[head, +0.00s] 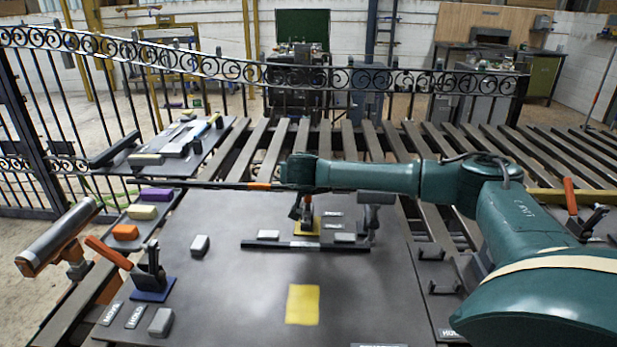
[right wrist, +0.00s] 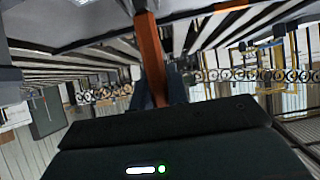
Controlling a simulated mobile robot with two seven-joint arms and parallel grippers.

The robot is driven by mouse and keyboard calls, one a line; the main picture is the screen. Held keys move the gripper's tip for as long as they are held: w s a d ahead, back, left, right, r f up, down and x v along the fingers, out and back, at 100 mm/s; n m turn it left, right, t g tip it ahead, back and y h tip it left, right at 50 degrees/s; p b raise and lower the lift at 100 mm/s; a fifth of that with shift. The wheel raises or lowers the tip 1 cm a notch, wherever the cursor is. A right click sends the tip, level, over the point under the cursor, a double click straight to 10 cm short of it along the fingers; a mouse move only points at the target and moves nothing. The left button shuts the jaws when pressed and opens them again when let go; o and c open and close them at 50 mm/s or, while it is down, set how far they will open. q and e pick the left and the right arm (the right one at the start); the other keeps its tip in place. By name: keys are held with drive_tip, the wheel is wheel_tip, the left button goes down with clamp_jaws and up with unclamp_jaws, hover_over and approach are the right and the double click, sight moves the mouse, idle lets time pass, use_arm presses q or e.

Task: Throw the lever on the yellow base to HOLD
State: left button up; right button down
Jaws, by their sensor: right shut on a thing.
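The yellow base (head: 307,227) stands near the far side of the dark board, with an orange-handled lever (head: 307,204) rising from it. Two small label plates (head: 334,221) lie right of it; their words are too small to read surely. My right gripper (head: 299,200) is over this lever, and my forearm hides its upper part. In the right wrist view the orange handle (right wrist: 150,55) runs between the jaws of my right gripper (right wrist: 154,95), which is shut on it. The lever's exact tilt is hard to tell. My left gripper is not in view.
A lever on a blue base (head: 153,288) stands front left, its orange handle leaning left. A grey cylinder on an orange bracket (head: 55,238) is at far left. A yellow square (head: 303,304) marks the bare board. A scrolled iron gate (head: 260,74) crosses behind.

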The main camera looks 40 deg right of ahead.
drive_tip(key=c, duration=1.4)
unclamp_jaws()
drive_tip(key=shift+o, duration=0.2)
drive_tip(key=b+v, duration=0.1)
drive_tip(key=v, duration=1.2)
